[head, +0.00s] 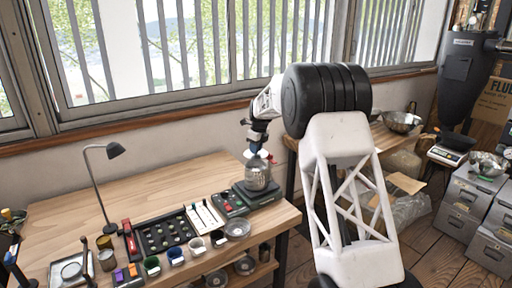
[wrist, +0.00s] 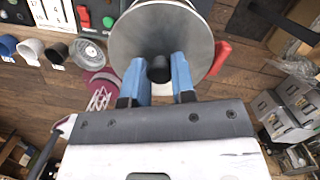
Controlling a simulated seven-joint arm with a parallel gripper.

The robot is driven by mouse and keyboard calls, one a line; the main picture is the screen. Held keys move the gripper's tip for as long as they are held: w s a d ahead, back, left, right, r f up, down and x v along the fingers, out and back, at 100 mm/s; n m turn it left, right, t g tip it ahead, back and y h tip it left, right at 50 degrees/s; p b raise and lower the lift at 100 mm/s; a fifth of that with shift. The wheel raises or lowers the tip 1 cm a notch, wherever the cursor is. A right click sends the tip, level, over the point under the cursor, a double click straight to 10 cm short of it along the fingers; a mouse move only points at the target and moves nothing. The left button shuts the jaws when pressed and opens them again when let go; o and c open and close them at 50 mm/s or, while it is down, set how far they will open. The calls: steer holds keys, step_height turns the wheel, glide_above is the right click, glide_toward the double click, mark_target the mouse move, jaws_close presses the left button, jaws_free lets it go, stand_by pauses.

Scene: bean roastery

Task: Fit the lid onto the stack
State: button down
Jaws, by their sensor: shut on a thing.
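My gripper (wrist: 160,75) has blue fingers shut on the black knob of a round silver-grey lid (wrist: 128,44) in the wrist view. The lid fills the top middle of that view and hides most of what is under it. In the head view my gripper (head: 259,153) points down at the right end of the bench, directly over a rounded, shiny vessel (head: 257,178), which appears to be the stack. The vessel stands on a dark flat base (head: 265,198). A red handle (wrist: 218,58) sticks out beside the lid. I cannot tell whether the lid touches the stack.
A control box with red and green buttons (head: 230,204) stands close left of the base. Farther left are a black tray (head: 163,237), several cups and a desk lamp (head: 115,150). The bench's back middle is clear. Grey drawer boxes (head: 468,190) stand at right.

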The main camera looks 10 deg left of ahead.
mark_target(256, 157)
steer(key=shift+f, duration=2.35)
steer(key=shift+f, duration=0.55)
stand_by(0.5)
steer(key=c, duration=1.2)
jaws_free()
steer(key=shift+s+d+r, duration=0.1)
steer(key=shift+d+r, duration=0.15)
steer(key=shift+r, duration=1.55)
steer(key=shift+s+d+r, duration=0.1)
steer(key=shift+d+r, duration=0.15)
steer(key=shift+r, duration=1.55)
steer(key=shift+s+d+r, duration=0.1)
steer(key=shift+d+r, duration=0.15)
steer(key=shift+r, duration=1.55)
